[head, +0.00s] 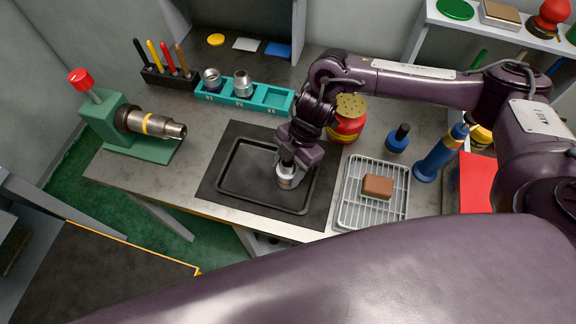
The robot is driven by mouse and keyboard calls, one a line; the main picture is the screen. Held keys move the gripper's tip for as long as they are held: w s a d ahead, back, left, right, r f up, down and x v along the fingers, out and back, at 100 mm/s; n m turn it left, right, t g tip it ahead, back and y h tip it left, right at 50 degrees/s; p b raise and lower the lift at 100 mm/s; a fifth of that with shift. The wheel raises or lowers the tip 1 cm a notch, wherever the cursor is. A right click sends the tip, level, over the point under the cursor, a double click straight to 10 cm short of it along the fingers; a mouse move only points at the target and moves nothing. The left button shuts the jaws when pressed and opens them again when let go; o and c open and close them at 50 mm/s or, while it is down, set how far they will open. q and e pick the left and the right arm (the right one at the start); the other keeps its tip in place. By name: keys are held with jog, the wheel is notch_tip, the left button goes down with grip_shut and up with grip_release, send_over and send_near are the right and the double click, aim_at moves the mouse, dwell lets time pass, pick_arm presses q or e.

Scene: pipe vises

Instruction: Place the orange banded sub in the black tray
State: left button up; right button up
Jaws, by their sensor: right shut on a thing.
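My right gripper (287,164) reaches down over the black tray (226,148) and is shut on a short silver metal sub (286,182). The sub is upright at the right part of the tray's floor or just above it; I cannot tell whether it touches. A faint reddish-orange trace shows on it, so it appears to be the orange banded sub, but the fingers hide much of its band. The tray is shallow, empty otherwise, and lies on a dark mat (213,185). My left gripper is not in view.
A teal rack (270,95) behind the tray holds two metal subs (242,84). A green vise (107,117) with a yellow-banded pipe (152,124) stands left. A wire rack (350,200) with a brown block (377,186) and a red-yellow can (347,122) stand right.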

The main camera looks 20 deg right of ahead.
jog(key=shift+f, duration=0.1)
jog(key=o, duration=1.2)
jog(key=shift+c, duration=0.2)
jog(key=b+v, duration=0.2)
jog(key=v, duration=1)
jog(key=shift+r, duration=0.2)
jog(key=shift+s+f, duration=0.1)
